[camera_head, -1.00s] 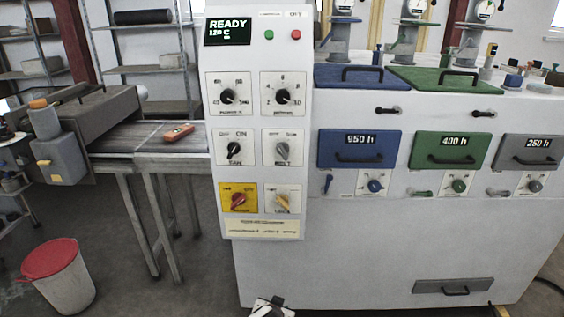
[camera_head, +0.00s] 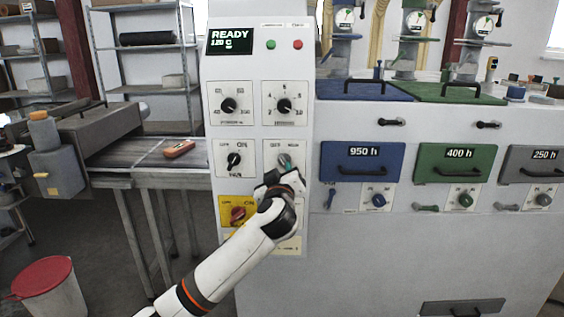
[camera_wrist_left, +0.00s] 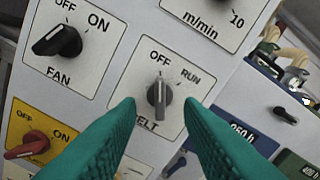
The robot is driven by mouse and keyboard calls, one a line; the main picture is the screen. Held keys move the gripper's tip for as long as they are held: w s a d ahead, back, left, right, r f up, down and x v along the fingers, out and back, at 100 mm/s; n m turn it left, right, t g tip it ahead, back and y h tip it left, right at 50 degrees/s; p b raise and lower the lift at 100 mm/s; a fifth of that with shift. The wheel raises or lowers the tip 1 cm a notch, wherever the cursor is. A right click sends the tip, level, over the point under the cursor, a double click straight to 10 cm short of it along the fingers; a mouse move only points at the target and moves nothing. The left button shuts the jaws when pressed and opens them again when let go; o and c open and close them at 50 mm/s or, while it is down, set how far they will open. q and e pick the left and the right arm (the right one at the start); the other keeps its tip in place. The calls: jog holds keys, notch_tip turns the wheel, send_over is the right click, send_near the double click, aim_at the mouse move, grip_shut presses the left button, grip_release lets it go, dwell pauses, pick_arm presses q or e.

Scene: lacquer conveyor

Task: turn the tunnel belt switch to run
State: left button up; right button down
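The grey belt switch (camera_wrist_left: 159,95) is in the middle of the left wrist view, on a white plate marked OFF, RUN and BELT. Its white line points straight up in that view, toward the OFF mark; RUN is to the right of it. My left gripper (camera_wrist_left: 159,100) is open, with one teal finger on each side of the switch knob. A gap shows between each fingertip and the knob. In the head view my left gripper (camera_head: 285,166) is at the belt plate and largely covers the switch. My right gripper is not in view.
The fan switch (camera_wrist_left: 57,41) sits left of the belt switch, and a red switch (camera_wrist_left: 27,146) on a yellow plate is below it. Two dials (camera_head: 284,106) are above. Oven doors (camera_head: 361,163) are at the right. The conveyor (camera_head: 140,152) carries a reddish object (camera_head: 179,149).

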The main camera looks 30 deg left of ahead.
aim_at(282, 162)
pick_arm(q)
jog(key=p+x, duration=0.1)
jog(key=x, duration=0.4)
jog(key=shift+w+a, duration=0.15)
jog(key=shift+w, duration=0.15)
jog(key=shift+c, duration=0.5)
grip_shut()
